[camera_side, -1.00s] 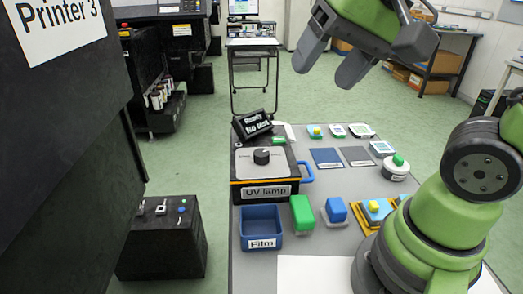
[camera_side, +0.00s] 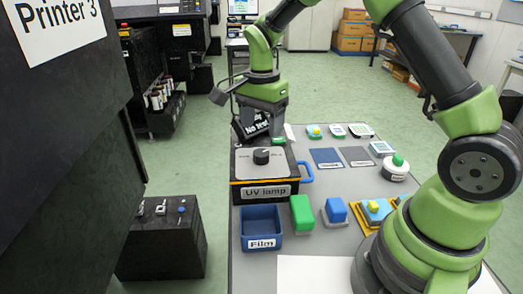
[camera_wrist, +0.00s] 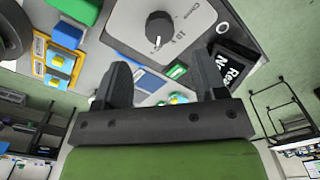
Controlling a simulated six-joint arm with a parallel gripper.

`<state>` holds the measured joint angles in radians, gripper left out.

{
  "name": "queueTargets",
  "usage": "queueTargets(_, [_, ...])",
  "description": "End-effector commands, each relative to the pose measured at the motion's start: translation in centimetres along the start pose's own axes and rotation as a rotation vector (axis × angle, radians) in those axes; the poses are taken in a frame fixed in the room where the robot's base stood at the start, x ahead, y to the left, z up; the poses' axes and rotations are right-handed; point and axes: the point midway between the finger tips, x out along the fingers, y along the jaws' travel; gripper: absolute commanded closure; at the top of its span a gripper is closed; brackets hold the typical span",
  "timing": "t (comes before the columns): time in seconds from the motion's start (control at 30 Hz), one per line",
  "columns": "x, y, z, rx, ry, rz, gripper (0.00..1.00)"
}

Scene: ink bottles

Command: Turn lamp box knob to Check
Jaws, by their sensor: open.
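The UV lamp box (camera_side: 264,191) stands at the left of the grey table, with a pale top plate and a black round knob (camera_side: 262,156) on it.
A black display (camera_side: 254,122) stands at the box's back edge, close to my gripper. A blue handle (camera_side: 306,172) sticks out at the box's right. A blue Film tray (camera_side: 262,222), a green block (camera_side: 301,213) and a blue block (camera_side: 336,210) stand in front.

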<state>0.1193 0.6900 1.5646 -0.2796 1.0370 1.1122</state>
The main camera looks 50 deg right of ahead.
Motion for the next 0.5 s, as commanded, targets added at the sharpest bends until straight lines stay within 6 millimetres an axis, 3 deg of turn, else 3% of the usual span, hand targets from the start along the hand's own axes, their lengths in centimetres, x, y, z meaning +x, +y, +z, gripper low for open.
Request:
queueTargets(0.3, [5.8, 0.1, 0.0, -0.002, -0.001, 0.005, 0.35])
queueTargets(0.5, [7.3, 0.1, 0.0, -0.001, 0.000, 0.001, 0.35])
